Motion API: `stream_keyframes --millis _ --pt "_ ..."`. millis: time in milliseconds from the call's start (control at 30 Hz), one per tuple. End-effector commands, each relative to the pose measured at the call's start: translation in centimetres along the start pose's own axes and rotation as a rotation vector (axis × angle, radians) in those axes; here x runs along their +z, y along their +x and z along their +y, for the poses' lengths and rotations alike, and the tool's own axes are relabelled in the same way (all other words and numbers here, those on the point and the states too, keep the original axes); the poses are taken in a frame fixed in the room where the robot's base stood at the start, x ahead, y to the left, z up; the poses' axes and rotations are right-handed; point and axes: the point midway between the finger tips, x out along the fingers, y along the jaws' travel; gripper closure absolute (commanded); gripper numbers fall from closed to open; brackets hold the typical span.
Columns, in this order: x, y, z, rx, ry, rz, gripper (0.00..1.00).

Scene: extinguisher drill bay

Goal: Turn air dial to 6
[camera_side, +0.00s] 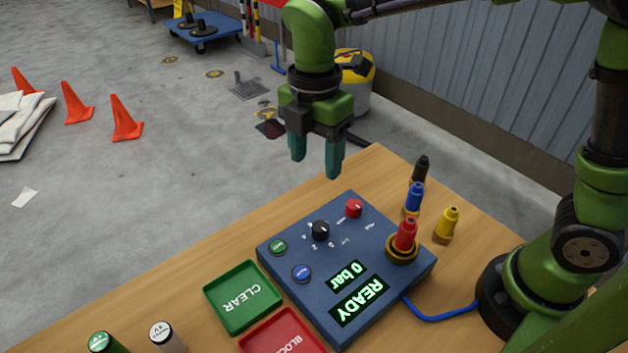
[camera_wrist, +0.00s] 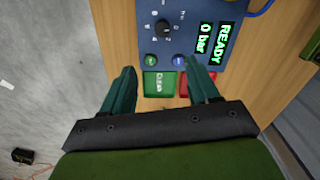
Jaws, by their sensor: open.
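The blue control panel (camera_side: 283,254) lies on the wooden table, its display reading "READY" and "0 bar". A black dial (camera_side: 320,231) with small white marks around it sits on the panel; it also shows in the wrist view (camera_wrist: 163,27). The marks are too small to read surely. A red knob (camera_side: 354,208), a green button (camera_side: 278,247) and a blue button (camera_side: 301,273) are also on the panel. My gripper (camera_side: 315,168) is open and empty, pointing down above the table's far edge, apart from the dial. Its two teal fingers also show in the wrist view (camera_wrist: 162,80).
A green CLEAR tray (camera_side: 273,297) and a red tray (camera_side: 303,346) lie beside the panel. A red nozzle-like piece (camera_side: 405,235) stands at the panel's right corner, with blue (camera_side: 414,195), black (camera_side: 421,170) and yellow (camera_side: 447,222) ones nearby. A blue cable (camera_side: 440,317) runs right.

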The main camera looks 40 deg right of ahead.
Motion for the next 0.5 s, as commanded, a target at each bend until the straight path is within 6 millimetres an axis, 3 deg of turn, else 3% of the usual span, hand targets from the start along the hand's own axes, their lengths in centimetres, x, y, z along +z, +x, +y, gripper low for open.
stream_keyframes --millis 100,200,367,500 --pt "-0.1 -1.1 0.4 -0.008 -0.21 -0.014 0.4" --pt "0.1 -1.3 0.1 -0.023 -0.314 -0.019 0.4" --pt "0.1 -0.8 0.0 -0.032 -0.375 -0.017 0.4" --pt "0.2 1.0 -0.1 -0.034 -0.377 -0.018 0.4"
